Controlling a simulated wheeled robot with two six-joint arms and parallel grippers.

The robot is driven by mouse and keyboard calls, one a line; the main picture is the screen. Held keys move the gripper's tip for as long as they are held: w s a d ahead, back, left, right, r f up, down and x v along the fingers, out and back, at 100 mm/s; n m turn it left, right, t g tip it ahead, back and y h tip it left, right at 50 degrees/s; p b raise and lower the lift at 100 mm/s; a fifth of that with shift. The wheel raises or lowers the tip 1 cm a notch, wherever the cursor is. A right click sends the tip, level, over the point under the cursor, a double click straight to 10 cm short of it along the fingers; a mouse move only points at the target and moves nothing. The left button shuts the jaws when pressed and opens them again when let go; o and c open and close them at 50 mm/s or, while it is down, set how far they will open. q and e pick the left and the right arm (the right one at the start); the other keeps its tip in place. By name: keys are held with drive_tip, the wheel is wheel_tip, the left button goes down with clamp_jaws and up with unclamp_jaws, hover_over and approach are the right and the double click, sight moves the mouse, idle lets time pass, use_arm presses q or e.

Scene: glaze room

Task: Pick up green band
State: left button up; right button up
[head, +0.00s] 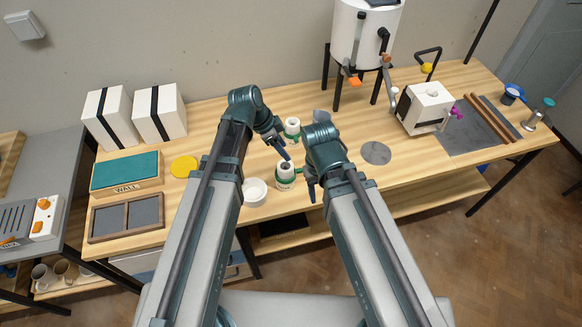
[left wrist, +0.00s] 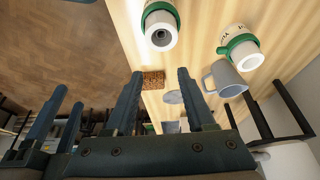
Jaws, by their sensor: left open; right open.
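Two white bottle-like vessels each have a green band around them. The nearer vessel (head: 285,170) has its green band (head: 287,184) low down; the farther vessel (head: 292,123) has a green band (head: 292,136) partly hidden by my left arm. In the left wrist view, one green band (left wrist: 163,9) is at the top and another (left wrist: 236,42) at upper right, both beyond the fingers. My left gripper (head: 284,150) is open and empty, between the two vessels and just above the nearer one. My right gripper (head: 312,188) is open and empty, right of the nearer vessel.
A white bowl (head: 255,188) stands left of the nearer vessel.

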use_arm(q)
drive_tip(key=b, duration=0.8)
approach(301, 169)
drive_tip(key=f, duration=0.2)
drive_tip(key=shift+s+d+f, duration=0.25)
drive_tip(key=shift+d+f, duration=0.1)
drive_tip(key=shift+f, duration=0.05)
drive_tip(key=shift+d+f, duration=0.1)
drive_tip(key=shift+f, duration=0.1)
drive_tip(key=b+x, duration=0.4)
drive_tip(key=x, duration=0.1)
drive_tip(key=shift+w+d+b, duration=0.2)
drive_tip(key=shift+w+b, duration=0.15)
drive_tip(key=shift+w, duration=0.05)
drive_tip(key=shift+r, duration=0.1)
clamp_jaws()
